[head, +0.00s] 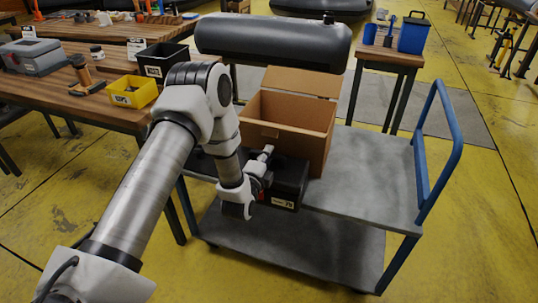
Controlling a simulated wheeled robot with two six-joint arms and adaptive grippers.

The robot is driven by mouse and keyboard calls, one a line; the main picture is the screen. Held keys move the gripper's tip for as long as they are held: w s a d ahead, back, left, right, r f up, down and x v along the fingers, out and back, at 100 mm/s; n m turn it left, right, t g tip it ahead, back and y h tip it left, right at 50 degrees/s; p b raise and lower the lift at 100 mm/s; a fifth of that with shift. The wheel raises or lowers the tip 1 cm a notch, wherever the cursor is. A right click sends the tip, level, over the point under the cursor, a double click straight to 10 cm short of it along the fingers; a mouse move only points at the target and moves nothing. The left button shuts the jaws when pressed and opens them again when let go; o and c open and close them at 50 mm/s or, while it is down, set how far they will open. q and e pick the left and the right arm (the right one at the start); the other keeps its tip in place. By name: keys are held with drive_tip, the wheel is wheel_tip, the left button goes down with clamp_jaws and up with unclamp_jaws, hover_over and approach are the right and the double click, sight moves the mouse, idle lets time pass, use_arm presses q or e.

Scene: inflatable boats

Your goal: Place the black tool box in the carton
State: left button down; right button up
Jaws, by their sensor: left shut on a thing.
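The black tool box (289,182) is at the near left part of the cart's top shelf, close in front of the carton. It has a pale label on its near side. My left gripper (262,178) is shut on the tool box, at its upper left part; the arm hides some of the box. Whether the box rests on the shelf or hangs just above it, I cannot tell. The open cardboard carton (318,132) stands on the cart behind the tool box, with a flap raised at the back. My right gripper is not in view.
The grey cart (375,188) has a blue handle (437,140) on the right, and its top is clear right of the carton. A wooden workbench (112,112) with a yellow bin (131,92) and a black bin (163,60) is at left. A dark inflatable tube (272,40) lies behind the carton.

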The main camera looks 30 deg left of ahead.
use_arm(q)
drive_tip(key=shift+f, duration=0.1)
drive_tip(key=c, duration=1.2)
unclamp_jaws()
drive_tip(key=shift+o, duration=0.2)
